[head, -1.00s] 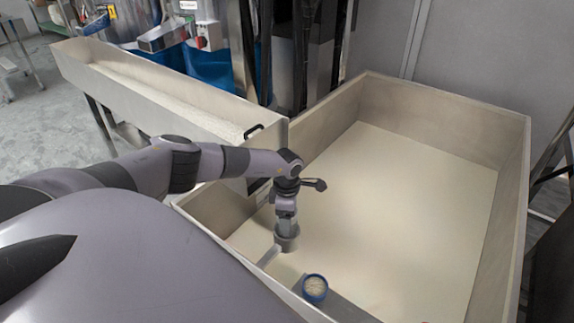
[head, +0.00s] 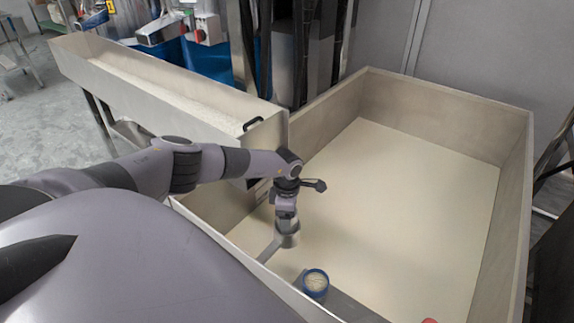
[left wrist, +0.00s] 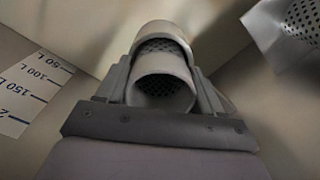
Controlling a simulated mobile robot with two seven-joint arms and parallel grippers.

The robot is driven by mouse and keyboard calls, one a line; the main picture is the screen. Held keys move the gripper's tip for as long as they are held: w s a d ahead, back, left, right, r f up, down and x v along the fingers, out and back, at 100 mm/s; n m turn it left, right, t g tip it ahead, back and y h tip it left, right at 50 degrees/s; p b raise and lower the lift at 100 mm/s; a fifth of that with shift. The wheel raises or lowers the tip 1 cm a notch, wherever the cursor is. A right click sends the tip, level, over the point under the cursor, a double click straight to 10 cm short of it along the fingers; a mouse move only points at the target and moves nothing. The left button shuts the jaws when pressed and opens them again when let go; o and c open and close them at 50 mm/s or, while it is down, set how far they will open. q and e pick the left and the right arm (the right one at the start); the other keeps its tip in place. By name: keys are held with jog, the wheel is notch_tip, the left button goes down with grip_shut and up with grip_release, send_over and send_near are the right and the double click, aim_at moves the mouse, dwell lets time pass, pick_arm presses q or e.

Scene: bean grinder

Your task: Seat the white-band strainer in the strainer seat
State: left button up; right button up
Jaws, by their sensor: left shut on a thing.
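My left gripper (head: 287,219) points down inside the big pale bin. It is shut on a grey cylindrical strainer (head: 287,239), which sits beside a grey bracket arm (head: 268,253) near the bin's front left wall. In the left wrist view the strainer (left wrist: 163,85) lies between the fingers, with a perforated mesh inside its open end. I cannot make out a white band on it. Whether it touches a seat is hidden. A blue-rimmed round piece (head: 315,283) with a pale centre sits on a grey ledge to the lower right. My right gripper is not in view.
A long trough (head: 165,90) stands at the left. A perforated grey part (left wrist: 295,25) and a volume scale (left wrist: 35,92) show in the wrist view.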

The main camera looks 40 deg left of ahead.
pick_arm(q)
jog(key=shift+f, duration=0.3)
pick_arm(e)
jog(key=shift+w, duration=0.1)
pick_arm(q)
jog(key=o, duration=1.2)
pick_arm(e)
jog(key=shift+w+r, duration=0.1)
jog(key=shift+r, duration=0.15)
pick_arm(q)
jog(key=shift+r, duration=0.15)
notch_tip(320, 180, up, 7)
jog(key=p, duration=0.2)
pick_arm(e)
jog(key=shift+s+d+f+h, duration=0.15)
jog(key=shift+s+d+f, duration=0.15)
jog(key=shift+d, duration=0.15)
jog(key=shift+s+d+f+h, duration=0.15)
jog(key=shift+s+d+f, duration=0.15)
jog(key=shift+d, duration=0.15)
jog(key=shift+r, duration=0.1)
